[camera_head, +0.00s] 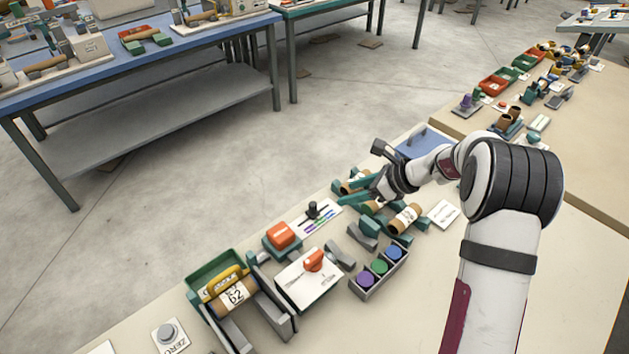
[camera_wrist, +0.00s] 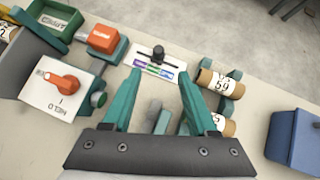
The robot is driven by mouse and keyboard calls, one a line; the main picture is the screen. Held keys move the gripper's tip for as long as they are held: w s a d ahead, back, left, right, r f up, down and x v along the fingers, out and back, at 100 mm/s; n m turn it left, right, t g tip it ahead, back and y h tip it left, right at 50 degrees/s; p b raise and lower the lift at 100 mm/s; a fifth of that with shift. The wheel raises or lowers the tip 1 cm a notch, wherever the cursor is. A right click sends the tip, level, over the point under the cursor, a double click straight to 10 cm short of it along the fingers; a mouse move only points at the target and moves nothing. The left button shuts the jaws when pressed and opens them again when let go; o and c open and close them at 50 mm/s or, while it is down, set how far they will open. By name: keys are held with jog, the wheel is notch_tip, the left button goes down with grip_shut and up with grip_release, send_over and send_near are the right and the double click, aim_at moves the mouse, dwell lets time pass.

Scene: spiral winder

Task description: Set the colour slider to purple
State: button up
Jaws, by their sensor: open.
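The colour slider is a white plate (camera_head: 318,222) with a black knob (camera_head: 313,210) and a printed strip of coloured bands. In the wrist view the plate (camera_wrist: 148,66) lies just beyond my fingertips, with purple at the left of the strip and green toward the right. The knob (camera_wrist: 158,53) stands near the middle of the plate's length, behind the strip. My gripper (camera_wrist: 159,74) is open and empty, its two teal fingers apart, pointing at the slider. In the head view my gripper (camera_head: 348,198) is to the right of the knob. I see no contact with the knob.
An orange button (camera_head: 281,235) and a white panel with an orange rotary knob (camera_head: 314,260) stand left of the slider. Cardboard rolls (camera_wrist: 217,82) on teal holders are close on the right. A blue bin (camera_wrist: 295,142) is further right. Coloured buttons (camera_head: 379,266) sit in a grey box nearer me.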

aim_at(313, 204)
jog(key=x, duration=1.5)
jog(key=shift+a, duration=0.1)
jog(key=shift+c, duration=0.3)
grip_shut()
jog(key=shift+s+a, duration=1.5)
